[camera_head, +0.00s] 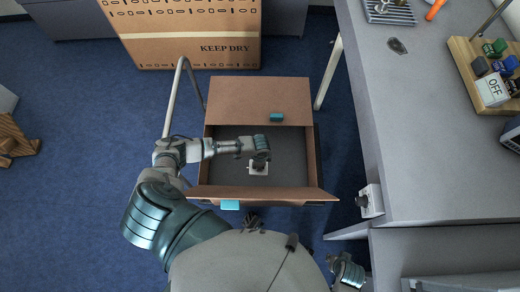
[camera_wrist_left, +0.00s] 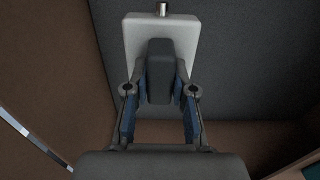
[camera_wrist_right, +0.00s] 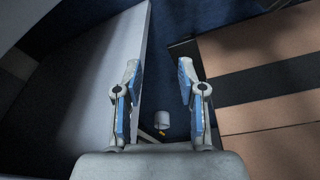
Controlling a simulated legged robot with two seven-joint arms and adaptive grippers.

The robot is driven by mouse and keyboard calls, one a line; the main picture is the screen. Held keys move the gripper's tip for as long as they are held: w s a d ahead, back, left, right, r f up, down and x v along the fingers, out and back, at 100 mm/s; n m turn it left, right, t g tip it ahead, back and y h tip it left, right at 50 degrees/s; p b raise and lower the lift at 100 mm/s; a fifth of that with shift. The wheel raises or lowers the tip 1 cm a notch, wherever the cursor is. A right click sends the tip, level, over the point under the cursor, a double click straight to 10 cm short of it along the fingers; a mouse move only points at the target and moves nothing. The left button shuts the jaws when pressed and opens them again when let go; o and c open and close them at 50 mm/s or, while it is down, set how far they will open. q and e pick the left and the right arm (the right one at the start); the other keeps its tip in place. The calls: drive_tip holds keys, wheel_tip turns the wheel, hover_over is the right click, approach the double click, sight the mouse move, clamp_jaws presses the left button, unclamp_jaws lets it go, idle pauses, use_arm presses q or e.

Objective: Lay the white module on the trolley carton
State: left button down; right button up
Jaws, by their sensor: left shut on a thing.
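The white module (camera_head: 258,169) is a small white plate with a dark block on it. My left gripper (camera_head: 260,158) is over the open brown carton (camera_head: 211,160) on the trolley, with the module just below its fingers. In the left wrist view my left gripper (camera_wrist_left: 160,88) is shut on the module's dark block (camera_wrist_left: 160,72), and the white plate (camera_wrist_left: 133,38) lies beyond it. The module is inside the carton's outline; I cannot tell whether it touches the grey floor. My right gripper (camera_wrist_right: 158,88) is open and empty, low at the right in the head view (camera_head: 347,268).
A grey table (camera_head: 430,140) fills the right side, with a rack of coloured blocks (camera_head: 465,62) on it. Another white unit with a dark knob (camera_head: 372,200) is at its edge. A large KEEP DRY box (camera_head: 190,45) stands behind the trolley. Blue floor (camera_head: 80,110) is open at left.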

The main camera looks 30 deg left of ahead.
use_arm(q)
wheel_tip(320, 180, down, 5)
drive_tip(key=shift+d+r+b, duration=0.1)
drive_tip(key=shift+r+b, duration=0.1)
drive_tip(key=shift+b, duration=0.5)
drive_tip(key=shift+a+f+b, duration=0.2)
drive_tip(key=shift+f, duration=0.3)
drive_tip(key=shift+a+f+b, duration=0.15)
drive_tip(key=shift+f, duration=0.35)
drive_tip(key=shift+a, duration=0.1)
drive_tip(key=shift+d, duration=0.3)
drive_tip(key=c, duration=1)
unclamp_jaws()
drive_tip(key=shift+d, duration=0.15)
drive_tip(key=shift+o, duration=0.2)
use_arm(e)
drive_tip(key=shift+t, duration=0.8)
drive_tip(key=r, duration=0.1)
drive_tip(key=w+r, duration=0.1)
drive_tip(key=r, duration=0.3)
drive_tip(key=shift+w+a, duration=0.1)
drive_tip(key=shift+w, duration=0.2)
use_arm(q)
drive_tip(key=shift+a, duration=0.2)
use_arm(e)
drive_tip(key=shift+a, duration=0.1)
